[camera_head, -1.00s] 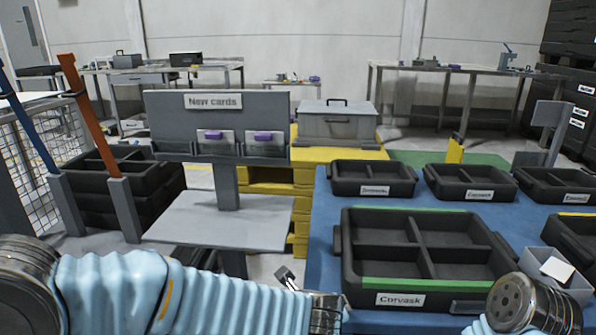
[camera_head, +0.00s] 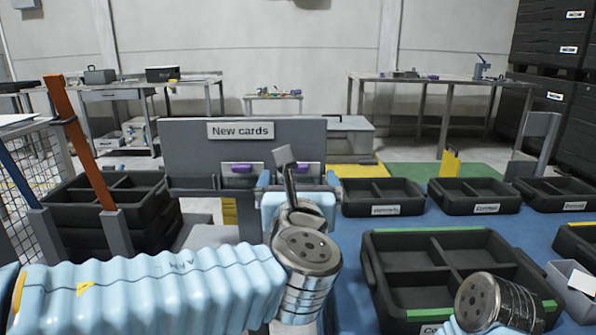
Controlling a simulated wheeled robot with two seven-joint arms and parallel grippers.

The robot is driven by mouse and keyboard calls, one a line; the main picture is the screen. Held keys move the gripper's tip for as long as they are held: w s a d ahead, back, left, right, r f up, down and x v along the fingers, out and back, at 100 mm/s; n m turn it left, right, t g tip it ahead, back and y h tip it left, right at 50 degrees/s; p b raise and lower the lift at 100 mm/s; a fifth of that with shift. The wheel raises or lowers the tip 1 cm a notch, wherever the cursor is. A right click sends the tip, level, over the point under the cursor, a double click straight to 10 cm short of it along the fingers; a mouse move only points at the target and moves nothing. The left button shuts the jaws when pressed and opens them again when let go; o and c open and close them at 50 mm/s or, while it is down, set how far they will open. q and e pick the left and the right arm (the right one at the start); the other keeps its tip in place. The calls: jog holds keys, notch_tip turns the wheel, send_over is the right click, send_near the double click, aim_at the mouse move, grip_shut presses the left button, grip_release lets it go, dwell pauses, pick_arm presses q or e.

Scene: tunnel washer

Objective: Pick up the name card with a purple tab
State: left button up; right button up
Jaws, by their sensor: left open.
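Two name cards with purple tabs stand in the grey rack (camera_head: 190,150) under the "New cards" sign. The left card (camera_head: 242,172) shows clearly, with its purple tab on its upper edge. The right card (camera_head: 313,171) is partly hidden behind my left gripper (camera_head: 298,181). That gripper is open, in front of the rack's right part. It appears empty, and I cannot tell whether it touches the right card. My right gripper is out of view; only part of my right arm shows at the lower right.
A large divided black tray (camera_head: 372,262) sits on the blue table (camera_head: 350,235) at right, with smaller black trays (camera_head: 382,207) behind it. Black crates (camera_head: 95,210) and an orange post (camera_head: 85,150) stand at left.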

aim_at(299, 170)
pick_arm(q)
jog(key=w+p, duration=0.1)
jog(key=w, duration=0.4)
jog(key=shift+w, duration=0.1)
jog(key=shift+f, duration=0.1)
jog(key=c, duration=0.8)
jog(key=shift+c, duration=0.2)
